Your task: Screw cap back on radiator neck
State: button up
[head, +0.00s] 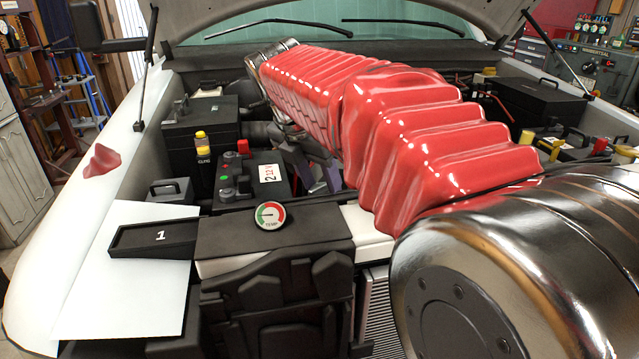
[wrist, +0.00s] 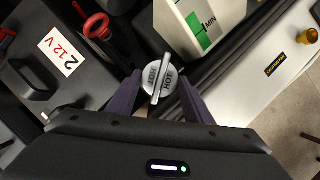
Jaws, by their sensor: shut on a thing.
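A round grey cap (wrist: 161,80) with a raised bar and the word "HOT" sits between the two dark purple fingers of my gripper (wrist: 159,86) in the wrist view. The fingers are shut on its sides. Part of my gripper (head: 314,172) also shows in the head view, behind the front panel and beside the battery. The cap cannot be made out in the head view, where my red-sleeved arm covers much of the bay. I cannot make out the radiator neck in either view; whether the cap touches it cannot be told.
A black 12 V battery (head: 251,178) stands left of my gripper. A white reservoir with a green MIN mark (wrist: 203,25) is close to the cap. A temperature gauge (head: 270,215) stands on the front panel. A black tray marked 1 (head: 155,239) lies front left.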

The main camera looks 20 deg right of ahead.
jog(key=shift+f, duration=0.1)
jog(key=o, duration=1.1)
jog(key=v, duration=1.3)
jog(key=shift+s+a+r, duration=0.1)
jog(key=shift+a+r, duration=0.05)
jog(key=shift+r, duration=0.15)
